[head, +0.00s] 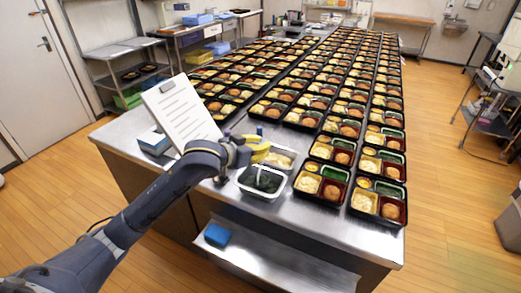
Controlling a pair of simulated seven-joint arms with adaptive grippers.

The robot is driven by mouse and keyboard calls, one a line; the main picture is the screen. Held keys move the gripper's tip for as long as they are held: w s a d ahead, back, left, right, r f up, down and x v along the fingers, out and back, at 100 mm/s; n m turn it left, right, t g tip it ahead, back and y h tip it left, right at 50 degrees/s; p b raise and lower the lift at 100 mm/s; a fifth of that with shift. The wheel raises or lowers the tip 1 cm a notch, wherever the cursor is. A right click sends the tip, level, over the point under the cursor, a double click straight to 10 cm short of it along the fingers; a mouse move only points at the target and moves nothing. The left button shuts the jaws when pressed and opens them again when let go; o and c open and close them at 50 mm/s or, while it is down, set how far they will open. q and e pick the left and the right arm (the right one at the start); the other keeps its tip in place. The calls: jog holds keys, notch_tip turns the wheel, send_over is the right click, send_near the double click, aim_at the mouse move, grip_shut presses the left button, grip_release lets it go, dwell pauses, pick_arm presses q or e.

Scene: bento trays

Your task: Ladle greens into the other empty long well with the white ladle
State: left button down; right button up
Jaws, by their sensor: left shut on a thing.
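My left gripper (250,158) is over the near part of the steel table, beside a white-rimmed tub of dark greens (264,189). It is shut on the white ladle (258,174), whose thin pale handle goes down into the tub. The ladle's bowl is not visible, and the gripper and wrist hide its upper part. The front-left bento tray (322,200) and front-right bento tray (377,218) stand to the right. Each has a long green well at its upper right; whether these wells hold greens is too small to tell. My right gripper is not in view.
Rows of filled trays (340,97) cover most of the table (300,218). A pale-filled tub (281,158) and yellow things (259,153) sit close behind the greens tub. A clipboard (183,115) stands at the left. A blue block (217,235) lies on the lower shelf.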

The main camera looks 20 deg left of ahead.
pick_arm(q)
jog(key=shift+r, duration=3.75)
